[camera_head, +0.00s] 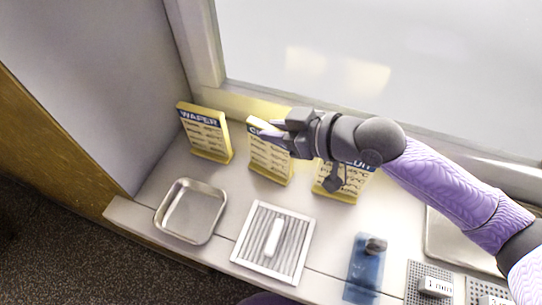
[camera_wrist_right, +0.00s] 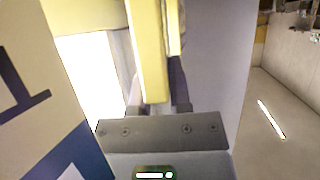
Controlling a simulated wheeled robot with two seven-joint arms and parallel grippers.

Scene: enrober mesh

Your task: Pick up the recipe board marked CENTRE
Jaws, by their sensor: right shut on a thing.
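The middle yellow recipe board (camera_head: 270,165) stands upright between two others on the counter in the head view. Its blue header shows only a first letter C; the rest is behind my right gripper (camera_head: 270,136). That gripper reaches in from the right and is shut on the board's upper part. In the right wrist view the board's yellow edge (camera_wrist_right: 149,55) runs between the fingers. I cannot tell whether its foot touches the counter. My left gripper is not in view.
The WAFER board (camera_head: 205,133) stands to the left, and a board ending in UIT (camera_head: 338,185) stands to the right, partly under my right arm. In front are a metal tray (camera_head: 161,222), a ribbed white tray (camera_head: 239,251) and a blue item (camera_head: 361,275). A window ledge lies behind.

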